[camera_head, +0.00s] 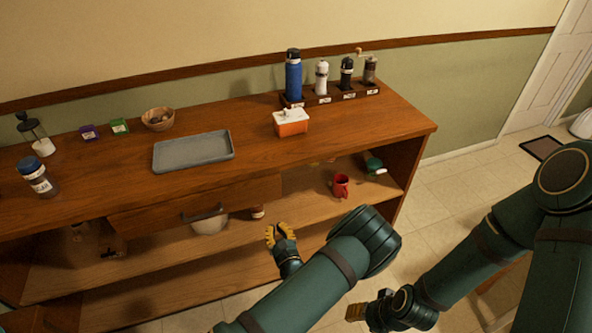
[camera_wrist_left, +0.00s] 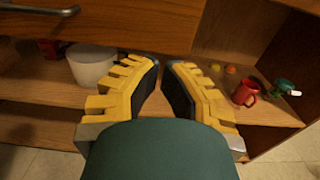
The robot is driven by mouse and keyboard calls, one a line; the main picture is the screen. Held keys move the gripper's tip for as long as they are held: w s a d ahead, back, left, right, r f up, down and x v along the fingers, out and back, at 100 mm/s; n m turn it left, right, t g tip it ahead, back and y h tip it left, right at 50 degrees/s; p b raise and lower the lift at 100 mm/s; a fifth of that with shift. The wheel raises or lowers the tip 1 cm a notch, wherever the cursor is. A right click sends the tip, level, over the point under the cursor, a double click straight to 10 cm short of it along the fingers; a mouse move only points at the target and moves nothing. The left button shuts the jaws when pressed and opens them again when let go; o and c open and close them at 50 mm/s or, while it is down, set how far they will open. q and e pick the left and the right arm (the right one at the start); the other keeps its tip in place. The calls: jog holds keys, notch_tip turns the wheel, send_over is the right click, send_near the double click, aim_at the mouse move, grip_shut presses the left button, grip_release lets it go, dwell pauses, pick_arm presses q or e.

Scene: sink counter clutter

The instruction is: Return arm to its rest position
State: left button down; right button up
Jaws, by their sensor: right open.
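My left gripper (camera_head: 278,231) has yellow fingers and is in front of the counter's open shelf. In the left wrist view its fingers (camera_wrist_left: 162,70) are apart with nothing between them. My right gripper (camera_head: 366,304) is low at the lower right of the head view, over the floor, open, with nothing seen in it; part of it is hidden by its own wrist.
The wooden counter holds a grey tray (camera_head: 193,151), an orange-and-white box (camera_head: 291,123) and a blue bottle (camera_head: 293,75). A drawer (camera_head: 190,207) sits under the top. A red mug (camera_head: 341,186) and white bowl (camera_wrist_left: 92,65) stand on the shelf.

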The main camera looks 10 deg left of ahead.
pick_arm(q)
jog(key=s+a+f+n+g+y, duration=0.3)
jog(key=s+a+f+n+g, duration=0.1)
jog(key=s+a+n+g, duration=0.3)
jog(key=s+f+n+g+h, duration=0.2)
jog(key=s+n+g, duration=0.1)
jog(key=s+g, duration=0.4)
jog(key=s+f+n+g+h, duration=0.2)
jog(key=s+n+g, duration=0.2)
jog(key=s, duration=0.6)
jog(key=s+d+r+n+g+h, duration=0.1)
jog(key=s+d+n+h, duration=0.2)
jog(key=d+n+h, duration=0.15)
jog(key=s+d+n+g+h, duration=0.1)
jog(key=s+d+n+h, duration=0.1)
jog(key=d+n+h, duration=0.3)
jog(key=w+d+r+n+t+h, duration=0.3)
jog(key=w+d+r+n+t, duration=0.1)
jog(key=w+r+n+t, duration=0.2)
jog(key=shift+w+d+r+n, duration=0.25)
jog(key=shift+w+n, duration=0.6)
jog(key=shift+w, duration=0.25)
